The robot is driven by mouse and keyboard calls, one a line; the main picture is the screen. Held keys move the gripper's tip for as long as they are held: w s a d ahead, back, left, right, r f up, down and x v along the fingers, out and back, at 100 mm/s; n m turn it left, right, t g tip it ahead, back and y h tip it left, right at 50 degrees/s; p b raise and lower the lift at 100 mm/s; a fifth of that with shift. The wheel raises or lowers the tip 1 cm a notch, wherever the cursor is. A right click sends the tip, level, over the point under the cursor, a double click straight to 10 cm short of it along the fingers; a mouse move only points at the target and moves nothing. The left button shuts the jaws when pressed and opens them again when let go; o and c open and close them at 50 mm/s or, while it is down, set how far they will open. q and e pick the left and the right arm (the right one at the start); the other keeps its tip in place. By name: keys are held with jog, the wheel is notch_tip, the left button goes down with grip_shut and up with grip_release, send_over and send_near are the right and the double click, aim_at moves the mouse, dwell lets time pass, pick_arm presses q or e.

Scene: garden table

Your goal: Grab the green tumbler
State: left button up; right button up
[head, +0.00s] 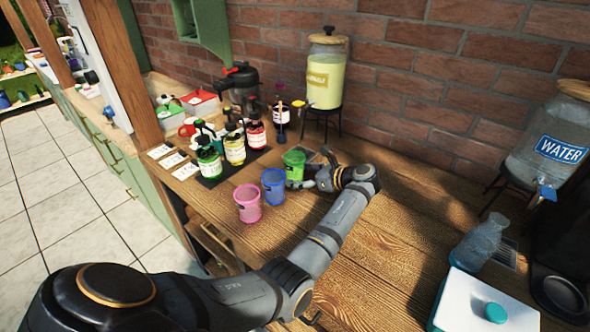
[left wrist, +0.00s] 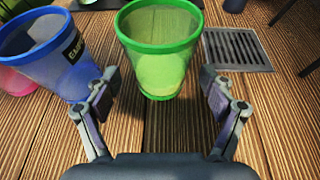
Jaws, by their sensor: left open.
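The green tumbler (head: 293,165) stands upright on the wooden table, last in a row with the blue and pink tumblers. In the left wrist view the green tumbler (left wrist: 160,52) is straight ahead, just beyond and between the fingertips. My left gripper (head: 316,180) is open and low over the table beside the green tumbler; its two fingers (left wrist: 160,90) show spread apart and empty in the left wrist view. I cannot tell whether a finger touches the tumbler. My right gripper is not in view.
The blue tumbler (head: 273,186) stands close left of the green one, then the pink tumbler (head: 247,203). Pump bottles (head: 234,149) stand on a dark mat behind. A lemonade dispenser (head: 326,75) and a water dispenser (head: 550,140) stand at the back. A drain grate (left wrist: 237,50) lies right of the green tumbler.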

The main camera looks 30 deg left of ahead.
pick_arm(q)
jog(key=shift+x, duration=0.8)
jog(key=shift+w+a+f, duration=0.1)
jog(key=shift+a+f, duration=0.1)
jog(key=shift+a, duration=0.15)
jog(key=shift+d+r, duration=0.1)
jog(key=shift+c, duration=0.5)
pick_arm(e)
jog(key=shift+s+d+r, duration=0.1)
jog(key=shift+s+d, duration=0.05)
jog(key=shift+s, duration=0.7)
pick_arm(q)
jog(key=shift+c, duration=1.3)
jog(key=c, duration=1)
jog(key=shift+o, duration=0.2)
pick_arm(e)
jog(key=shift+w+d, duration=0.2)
pick_arm(q)
jog(key=shift+r, duration=0.1)
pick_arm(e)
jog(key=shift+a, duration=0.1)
pick_arm(q)
jog(key=shift+r, duration=0.85)
notch_tip(320, 180, up, 8)
